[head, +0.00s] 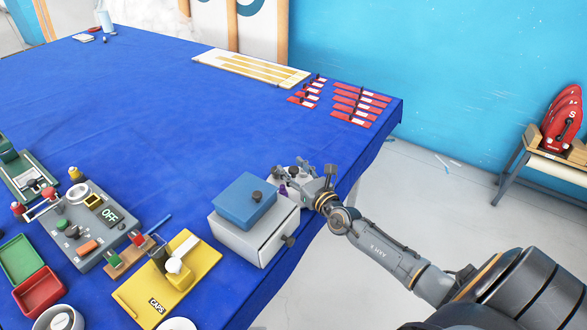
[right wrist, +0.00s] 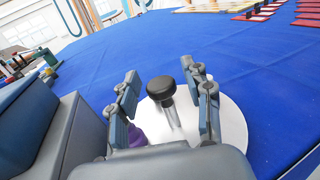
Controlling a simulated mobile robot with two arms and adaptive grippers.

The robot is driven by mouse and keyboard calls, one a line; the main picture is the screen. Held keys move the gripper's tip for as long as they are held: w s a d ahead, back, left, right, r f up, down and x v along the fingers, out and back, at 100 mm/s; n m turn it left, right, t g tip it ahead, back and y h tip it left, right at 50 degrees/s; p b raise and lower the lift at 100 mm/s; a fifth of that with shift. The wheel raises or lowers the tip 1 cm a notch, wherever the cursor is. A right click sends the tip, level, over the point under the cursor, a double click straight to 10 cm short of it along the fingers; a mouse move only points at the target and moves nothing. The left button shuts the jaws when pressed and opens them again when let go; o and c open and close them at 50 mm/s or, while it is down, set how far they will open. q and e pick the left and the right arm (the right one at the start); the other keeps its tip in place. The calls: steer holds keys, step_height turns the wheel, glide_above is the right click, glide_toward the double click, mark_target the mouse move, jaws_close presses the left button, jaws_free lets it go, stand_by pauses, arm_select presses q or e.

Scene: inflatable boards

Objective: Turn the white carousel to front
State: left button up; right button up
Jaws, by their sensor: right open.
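The white carousel (right wrist: 228,128) is a round disc on the blue table, with a black-topped knob (right wrist: 160,90) on a pale post. A purple item (right wrist: 137,136) shows at the disc's left, partly behind a finger; it is also seen in the head view (head: 283,189). My right gripper (right wrist: 165,80) is open over the disc, one finger on each side of the knob, with gaps visible. In the head view my right gripper (head: 312,183) covers most of the carousel. Whether any finger touches the post is unclear. My left gripper is out of view.
A white box (head: 254,236) with a blue box (head: 245,200) on top stands close left of my right gripper. A yellow board (head: 195,270) and a grey panel (head: 88,230) lie further left. Red strips (head: 358,105) lie beyond. The table's middle is clear.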

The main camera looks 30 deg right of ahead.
steer(key=shift+c, duration=0.5)
jaws_close()
steer(key=shift+w+f+b, duration=0.1)
steer(key=shift+w+b, duration=0.05)
steer(key=shift+b, duration=0.2)
